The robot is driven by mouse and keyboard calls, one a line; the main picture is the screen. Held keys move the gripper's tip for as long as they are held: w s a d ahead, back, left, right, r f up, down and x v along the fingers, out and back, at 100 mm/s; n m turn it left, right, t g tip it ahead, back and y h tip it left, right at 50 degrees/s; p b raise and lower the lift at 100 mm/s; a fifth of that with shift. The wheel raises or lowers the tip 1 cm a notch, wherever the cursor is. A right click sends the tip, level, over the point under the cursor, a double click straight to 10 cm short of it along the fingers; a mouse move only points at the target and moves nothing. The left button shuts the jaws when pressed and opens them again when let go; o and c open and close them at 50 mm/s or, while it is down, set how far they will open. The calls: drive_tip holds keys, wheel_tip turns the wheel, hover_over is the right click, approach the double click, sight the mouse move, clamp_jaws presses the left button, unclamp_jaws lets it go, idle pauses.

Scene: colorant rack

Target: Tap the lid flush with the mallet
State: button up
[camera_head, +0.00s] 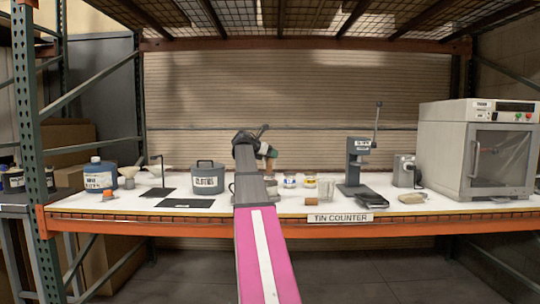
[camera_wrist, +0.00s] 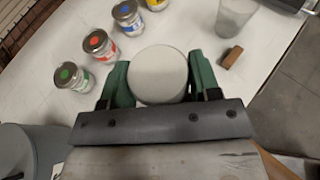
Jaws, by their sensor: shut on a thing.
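My gripper (camera_wrist: 157,78) has its green fingers on either side of a pale, round-topped thing (camera_wrist: 156,72) and is shut on it. I see it mostly from above, as a smooth grey-white disc with a short side; I cannot tell if it is a lid, a lidded tin or the mallet's head. In the head view my gripper (camera_head: 266,152) is over the middle of the counter, and my arm hides what is below. I cannot pick out a mallet for certain in either view.
Several small tins with coloured dots (camera_wrist: 100,44) stand close by on the white counter (camera_head: 120,203). A clear cup (camera_head: 325,188) and a brown block (camera_wrist: 232,58) are right of my gripper. A grey lidded pot (camera_head: 208,179) is left; a lever press (camera_head: 360,165) and a cabinet (camera_head: 480,150) are right.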

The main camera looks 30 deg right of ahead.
sight(265, 161)
drive_tip(key=shift+f, duration=0.1)
drive_tip(key=shift+f, duration=2.15)
wheel_tip(265, 161, down, 3)
drive_tip(key=shift+r, duration=2.8)
